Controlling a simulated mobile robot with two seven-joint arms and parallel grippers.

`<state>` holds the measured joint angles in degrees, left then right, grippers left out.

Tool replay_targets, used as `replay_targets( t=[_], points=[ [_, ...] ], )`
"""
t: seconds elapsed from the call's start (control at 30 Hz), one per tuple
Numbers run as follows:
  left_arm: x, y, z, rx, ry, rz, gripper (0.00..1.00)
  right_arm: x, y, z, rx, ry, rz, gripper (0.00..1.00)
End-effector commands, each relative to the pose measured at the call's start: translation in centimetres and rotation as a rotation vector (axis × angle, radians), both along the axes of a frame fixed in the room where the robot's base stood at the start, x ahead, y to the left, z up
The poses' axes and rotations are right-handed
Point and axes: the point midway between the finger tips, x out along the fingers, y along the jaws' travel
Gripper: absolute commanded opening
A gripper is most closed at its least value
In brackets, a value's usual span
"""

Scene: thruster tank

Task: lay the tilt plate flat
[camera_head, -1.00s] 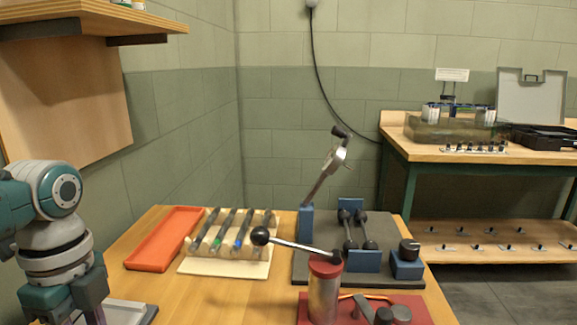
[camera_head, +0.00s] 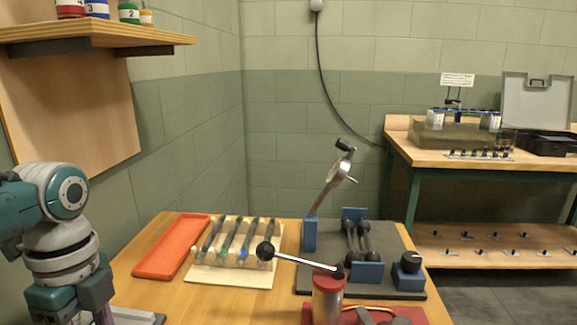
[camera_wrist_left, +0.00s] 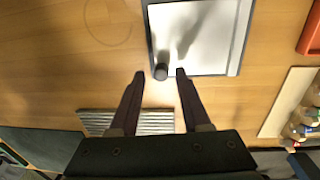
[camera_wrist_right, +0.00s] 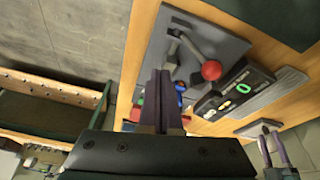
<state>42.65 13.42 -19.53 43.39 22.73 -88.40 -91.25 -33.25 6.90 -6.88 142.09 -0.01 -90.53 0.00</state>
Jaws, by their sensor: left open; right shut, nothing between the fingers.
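What looks like the tilt plate is a pale flat plate (camera_wrist_left: 200,40) in a dark frame, with a small dark knob (camera_wrist_left: 160,72) at its near edge in the left wrist view. Its tilt is hard to tell from above. A corner of it shows at the lower left of the head view (camera_head: 135,314). My left gripper (camera_wrist_left: 160,72) is open above it; the knob appears between its fingertips, with no contact visible. My right gripper (camera_wrist_right: 160,75) is shut and empty, above a grey panel (camera_wrist_right: 222,45) with a red-knobbed lever (camera_wrist_right: 211,70).
A ribbed grey strip (camera_wrist_left: 125,122) lies near the plate. An orange tray (camera_head: 172,246), a rack of several tubes (camera_head: 235,245) and a dark base with blue blocks (camera_head: 385,290) stand farther back.

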Motion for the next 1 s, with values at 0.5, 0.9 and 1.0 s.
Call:
replay_targets(
  t=[0.5, 0.9, 1.0],
  points=[
    [0.1, -0.1, 4.7, -0.001, -0.003, -0.001, 0.47, 0.0, 0.0, 4.8, 0.0, -0.001, 0.0, 0.0],
    [-0.3, -0.5, 4.1, -0.001, -0.009, 0.02, 0.47, 0.0, 0.0, 4.7, 0.0, -0.001, 0.0, 0.0],
    [-1.6, -1.8, 3.0, 0.004, -0.03, 0.089, 0.47, 0.0, 0.0, 4.8, 0.0, -0.001, 0.0, 0.0]
  ],
)
